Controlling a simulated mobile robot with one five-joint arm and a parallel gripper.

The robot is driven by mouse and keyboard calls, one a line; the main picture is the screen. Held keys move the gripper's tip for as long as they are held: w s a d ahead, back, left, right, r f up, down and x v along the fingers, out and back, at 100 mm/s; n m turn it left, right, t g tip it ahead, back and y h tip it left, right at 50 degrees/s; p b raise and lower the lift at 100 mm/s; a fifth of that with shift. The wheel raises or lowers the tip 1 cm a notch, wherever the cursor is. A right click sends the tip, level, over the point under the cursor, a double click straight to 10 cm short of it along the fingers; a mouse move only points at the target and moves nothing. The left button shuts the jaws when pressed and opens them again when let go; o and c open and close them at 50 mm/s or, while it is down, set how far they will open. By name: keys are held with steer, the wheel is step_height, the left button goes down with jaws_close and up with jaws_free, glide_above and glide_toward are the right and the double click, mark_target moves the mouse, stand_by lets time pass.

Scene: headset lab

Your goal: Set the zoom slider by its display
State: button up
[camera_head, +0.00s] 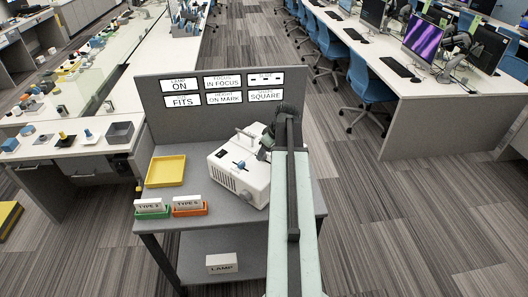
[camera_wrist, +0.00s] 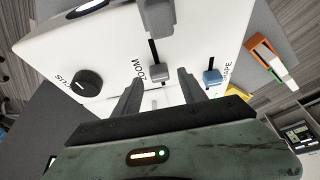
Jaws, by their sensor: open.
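The white device (camera_head: 238,178) stands on a grey cart. In the wrist view its face carries ZOOM lettering beside a dark slot with a grey zoom slider knob (camera_wrist: 160,72). My gripper (camera_wrist: 161,84) is open, its two fingers on either side of the line to this knob; I cannot tell whether either touches it. In the head view, my gripper is largely hidden by the arm. The display panel (camera_head: 160,118) reads ON, IN FOCUS, FITS, ON MARK and SQUARE; the upper right display (camera_head: 265,79) shows small dark marks. Most small headings are unclear.
A focus dial (camera_wrist: 86,83) and a blue shape knob (camera_wrist: 212,76) flank the zoom slot. A yellow tray (camera_head: 165,171), a green bin (camera_head: 152,213) and an orange bin (camera_head: 189,211) stand left of the device. The panel rises behind it.

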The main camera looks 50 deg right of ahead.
steer(key=p+v, duration=0.4)
steer(key=v, duration=0.2)
steer(key=shift+p, duration=0.3)
